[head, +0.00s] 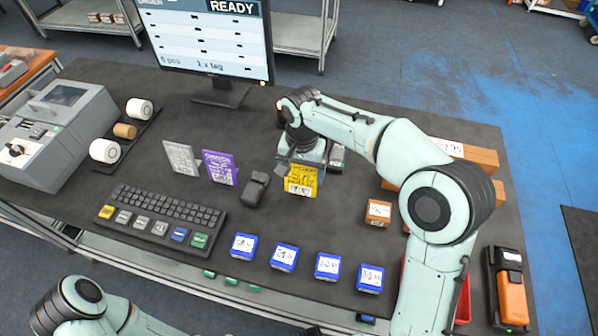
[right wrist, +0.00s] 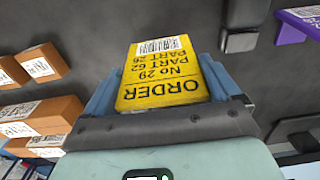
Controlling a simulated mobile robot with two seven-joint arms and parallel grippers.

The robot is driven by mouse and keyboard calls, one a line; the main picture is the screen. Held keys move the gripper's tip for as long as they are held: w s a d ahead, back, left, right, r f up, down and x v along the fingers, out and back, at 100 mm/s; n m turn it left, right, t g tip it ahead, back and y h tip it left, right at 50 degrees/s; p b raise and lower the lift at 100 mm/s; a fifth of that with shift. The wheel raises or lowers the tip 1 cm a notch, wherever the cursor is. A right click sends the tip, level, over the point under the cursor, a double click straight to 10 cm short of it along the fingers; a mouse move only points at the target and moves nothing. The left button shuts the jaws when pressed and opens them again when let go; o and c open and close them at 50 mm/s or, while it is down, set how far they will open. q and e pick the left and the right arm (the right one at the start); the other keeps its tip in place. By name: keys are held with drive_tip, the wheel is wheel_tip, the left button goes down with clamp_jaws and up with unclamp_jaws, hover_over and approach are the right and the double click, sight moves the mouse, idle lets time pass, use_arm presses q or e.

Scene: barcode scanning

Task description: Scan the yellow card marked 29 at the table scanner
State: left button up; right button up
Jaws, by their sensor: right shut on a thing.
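The yellow card (head: 299,181) is held by my right gripper (head: 300,170) above the middle of the table. In the right wrist view the card (right wrist: 160,75) shows "ORDER", "No 29" and a barcode, upside down, between the two blue-grey fingers of my right gripper (right wrist: 160,98). A small black device (head: 256,188), which looks like the table scanner, stands just left of the card, apart from it in the head view. It seems to be the dark block in the right wrist view (right wrist: 240,28). Part of my left arm shows at the bottom left; its gripper is out of view.
A purple card (head: 219,167) and a grey card (head: 181,157) stand left of the scanner. A keyboard (head: 165,213), several blue boxes (head: 284,257) and a small brown box (head: 378,212) lie nearer. The monitor (head: 205,40) reads "READY". An orange-black handheld device (head: 510,290) lies right.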

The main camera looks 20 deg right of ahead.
drive_tip(key=shift+w+d+f, duration=0.25)
drive_tip(key=shift+w+f, duration=0.05)
drive_tip(key=shift+f, duration=0.05)
use_arm(q)
drive_tip(key=shift+w+r+p, duration=0.55)
drive_tip(key=shift+r+p, duration=0.15)
drive_tip(key=shift+r, duration=0.15)
use_arm(e)
drive_tip(key=s+a+r, duration=0.8)
drive_tip(key=s+r, duration=0.2)
drive_tip(key=shift+s, duration=0.2)
